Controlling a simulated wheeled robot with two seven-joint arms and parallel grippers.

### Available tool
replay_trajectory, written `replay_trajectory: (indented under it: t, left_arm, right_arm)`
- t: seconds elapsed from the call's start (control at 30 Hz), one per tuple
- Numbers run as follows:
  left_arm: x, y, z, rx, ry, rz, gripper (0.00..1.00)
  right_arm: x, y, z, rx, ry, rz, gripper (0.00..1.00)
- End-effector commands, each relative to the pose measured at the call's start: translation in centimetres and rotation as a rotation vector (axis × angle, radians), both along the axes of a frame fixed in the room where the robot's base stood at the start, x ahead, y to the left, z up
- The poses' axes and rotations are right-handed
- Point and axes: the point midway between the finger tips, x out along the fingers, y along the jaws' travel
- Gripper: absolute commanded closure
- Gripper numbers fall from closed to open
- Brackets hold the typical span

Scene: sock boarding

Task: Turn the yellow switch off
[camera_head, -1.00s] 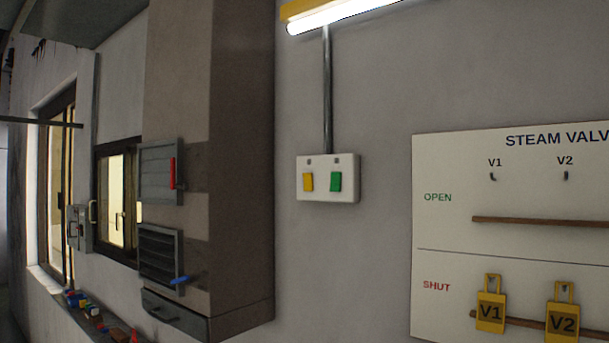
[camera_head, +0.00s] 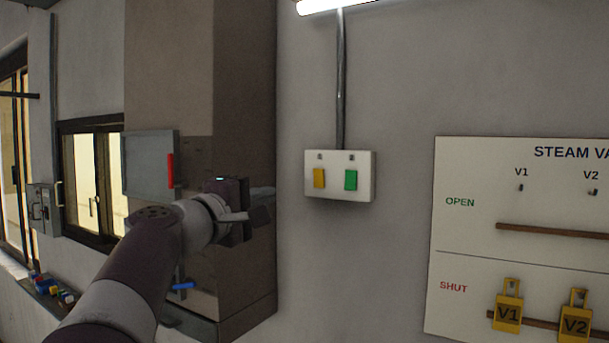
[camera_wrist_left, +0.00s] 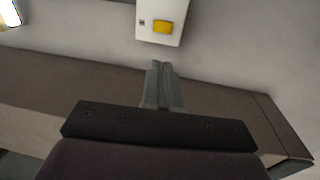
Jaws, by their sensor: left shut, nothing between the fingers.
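The yellow switch (camera_head: 319,178) is the left of two rockers on a white switch box (camera_head: 339,195) on the grey wall. The green switch (camera_head: 351,180) sits to its right. My left gripper (camera_head: 268,192) is shut and empty, left of the box and apart from it, in front of the brown column. In the left wrist view the shut fingers (camera_wrist_left: 162,68) point toward the box, with the yellow switch (camera_wrist_left: 163,27) beyond their tips and the green one out of frame. My right gripper is not in view.
A steam valve board (camera_head: 470,265) with yellow V1 and V2 tags hangs to the right. The brown column (camera_head: 245,90) stands out from the wall at the left, with a grey panel with a red handle (camera_head: 171,171) and a blue lever (camera_head: 183,286).

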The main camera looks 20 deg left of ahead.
Motion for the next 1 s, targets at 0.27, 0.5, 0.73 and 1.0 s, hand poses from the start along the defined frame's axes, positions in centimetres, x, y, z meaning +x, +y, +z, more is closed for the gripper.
replay_trajectory:
  t: [0.27,0.5,0.73,1.0]
  left_arm:
    - [-0.1,-0.5,0.4,-0.042,-0.014,-0.028,1.0]
    - [1.0,-0.7,0.9,-0.043,-0.012,-0.029,1.0]
    - [5.7,-1.3,1.8,-0.043,-0.009,-0.03,1.0]
    - [11.1,-2.1,2.5,-0.042,-0.009,-0.029,1.0]
  right_arm:
    - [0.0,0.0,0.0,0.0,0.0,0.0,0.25]
    - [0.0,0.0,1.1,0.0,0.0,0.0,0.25]
    - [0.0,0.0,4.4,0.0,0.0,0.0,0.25]
    - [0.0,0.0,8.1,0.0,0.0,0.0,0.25]
